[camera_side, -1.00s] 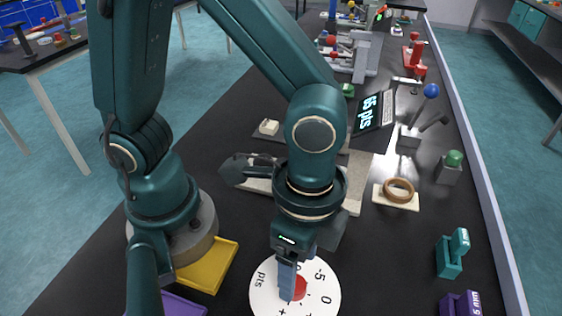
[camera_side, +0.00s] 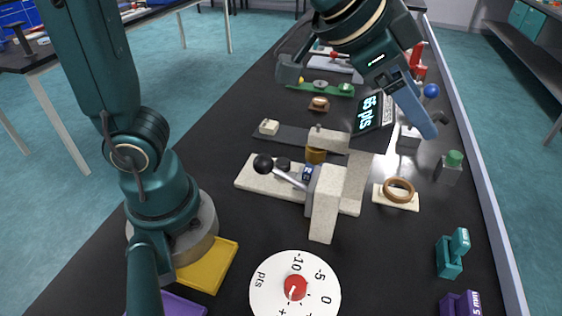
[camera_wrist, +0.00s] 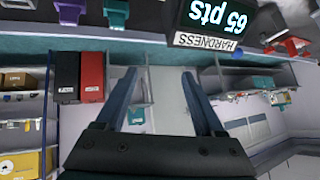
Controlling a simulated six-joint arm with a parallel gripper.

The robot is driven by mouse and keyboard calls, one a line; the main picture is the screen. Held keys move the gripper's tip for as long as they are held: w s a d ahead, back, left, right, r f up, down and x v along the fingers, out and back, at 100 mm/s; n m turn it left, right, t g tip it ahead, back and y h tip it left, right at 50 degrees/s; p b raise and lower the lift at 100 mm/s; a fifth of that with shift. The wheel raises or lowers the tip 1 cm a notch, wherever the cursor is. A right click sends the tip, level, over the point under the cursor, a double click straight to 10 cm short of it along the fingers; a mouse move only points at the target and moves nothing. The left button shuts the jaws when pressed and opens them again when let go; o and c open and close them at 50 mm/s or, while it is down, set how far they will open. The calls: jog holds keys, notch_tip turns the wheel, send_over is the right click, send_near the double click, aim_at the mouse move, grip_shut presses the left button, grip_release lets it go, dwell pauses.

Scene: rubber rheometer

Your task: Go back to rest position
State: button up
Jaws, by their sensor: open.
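My gripper (camera_side: 424,112) is raised over the right part of the black bench in the side view, its blue fingers slanting down to the right. In the wrist view its two fingers (camera_wrist: 168,88) stand apart with nothing between them. My gripper is clear of the white dial (camera_side: 265,296) with its red knob (camera_side: 295,288) at the bench front. The beige rheometer (camera_side: 328,205) with a black-balled lever (camera_side: 263,163) stands mid-bench, below and to the left of my gripper.
A display reading 65 pts (camera_side: 368,112) stands just left of my fingers. A bottle with a green cap (camera_side: 449,170), a brown ring on a pale plate (camera_side: 398,194) and a teal device (camera_side: 452,254) line the right side. A yellow tray (camera_side: 208,266) lies near my base.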

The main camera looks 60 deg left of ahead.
jog(key=s+a+r+n+t+y, duration=0.25)
jog(key=a+r+n, duration=0.2)
jog(key=a, duration=0.45)
jog(key=s+f+g, duration=0.1)
jog(key=s+f, duration=0.2)
jog(key=s, duration=0.1)
jog(key=s+a+f+n+g, duration=0.1)
jog(key=s+f+g, duration=0.1)
jog(key=s+f, duration=0.2)
jog(key=s+f+n+g, duration=0.1)
jog(key=s+f+g, duration=0.1)
jog(key=s+f, duration=0.2)
jog(key=shift+s+a+f, duration=0.2)
jog(key=shift+a+f, duration=0.05)
jog(key=shift+a, duration=0.1)
